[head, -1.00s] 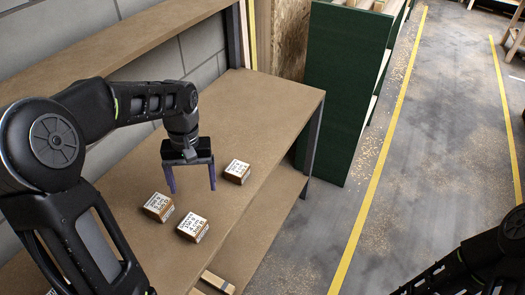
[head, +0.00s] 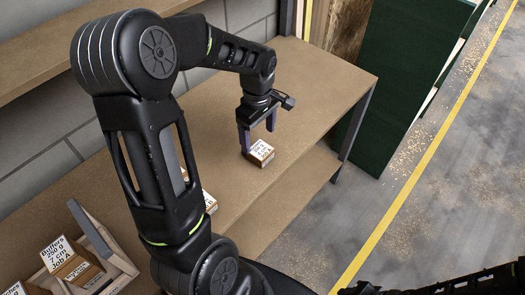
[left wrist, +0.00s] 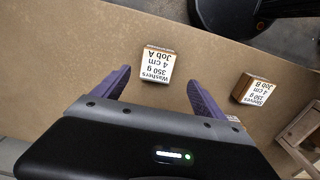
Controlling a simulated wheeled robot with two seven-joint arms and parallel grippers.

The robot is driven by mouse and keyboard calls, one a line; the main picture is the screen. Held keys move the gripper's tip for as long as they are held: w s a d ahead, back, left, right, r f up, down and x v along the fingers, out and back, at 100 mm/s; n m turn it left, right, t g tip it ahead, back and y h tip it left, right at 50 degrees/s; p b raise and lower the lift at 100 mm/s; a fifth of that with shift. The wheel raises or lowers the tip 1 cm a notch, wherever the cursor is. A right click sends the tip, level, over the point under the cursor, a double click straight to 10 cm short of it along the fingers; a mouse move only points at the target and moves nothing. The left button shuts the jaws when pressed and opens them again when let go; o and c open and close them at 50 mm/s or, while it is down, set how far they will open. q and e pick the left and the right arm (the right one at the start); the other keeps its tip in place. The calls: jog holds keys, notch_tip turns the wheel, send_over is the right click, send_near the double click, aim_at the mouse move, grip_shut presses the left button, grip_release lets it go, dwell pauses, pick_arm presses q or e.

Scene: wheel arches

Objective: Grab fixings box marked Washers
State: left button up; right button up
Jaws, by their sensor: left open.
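The Washers box (left wrist: 155,66) is a small brown box with a white label, seen upside down in the left wrist view as "Washers 350 g 4 cm Job A". It sits on the brown bench, between and just beyond my open fingertips. In the head view this box (head: 260,153) is under my left gripper (head: 258,141), whose purple fingers point down close to it. In the left wrist view my left gripper (left wrist: 160,76) is spread and empty. I cannot tell whether a finger touches the box. My right gripper is not in view; only dark arm parts show at lower right.
A Sleeves box (left wrist: 252,91), Job B, stands beside the Washers box. Another box (head: 209,201) is partly hidden behind my left arm. A wooden tray (head: 108,246) with labelled boxes is at lower left. The bench (head: 325,80) is clear toward its far end.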

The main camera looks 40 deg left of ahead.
aim_at(260, 150)
pick_arm(q)
jog(key=shift+w, duration=0.15)
jog(key=shift+f, duration=0.1)
jog(key=shift+f, duration=0.3)
notch_tip(260, 150, down, 2)
notch_tip(260, 150, down, 4)
jog(key=shift+w+d+f+p, duration=0.1)
jog(key=shift+w+p, duration=0.05)
jog(key=shift+p, duration=0.75)
jog(key=shift+f, duration=0.45)
